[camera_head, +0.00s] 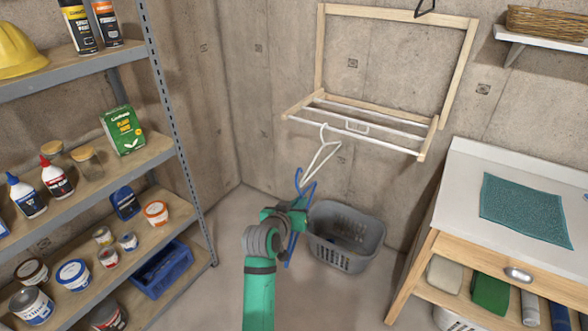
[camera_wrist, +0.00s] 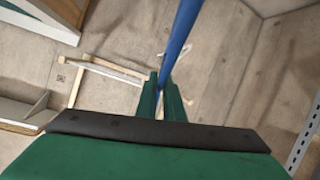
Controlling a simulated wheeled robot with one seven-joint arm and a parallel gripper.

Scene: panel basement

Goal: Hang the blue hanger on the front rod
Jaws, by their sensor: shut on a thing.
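The blue hanger (camera_head: 291,249) is held by my gripper (camera_head: 298,204), below the wall rack and apart from it. Its hook (camera_head: 299,178) points up. In the wrist view the blue hanger (camera_wrist: 181,35) runs up from between the fingers of my gripper (camera_wrist: 168,92), which are shut on it. The wooden wall rack (camera_head: 318,50) has several white rods. The front rod (camera_head: 375,142) runs along its near edge. A white hanger (camera_head: 322,156) hangs from the rack, left of its middle, above my gripper. Which rod it hangs on is hard to tell.
A grey laundry basket (camera_head: 340,258) stands on the floor, right of my gripper. A workbench (camera_head: 455,185) with a teal cloth (camera_head: 524,209) is at right. A metal shelf unit (camera_head: 172,123) with cans and bottles is at left. A dark hook (camera_head: 424,8) shows at the rack's top bar.

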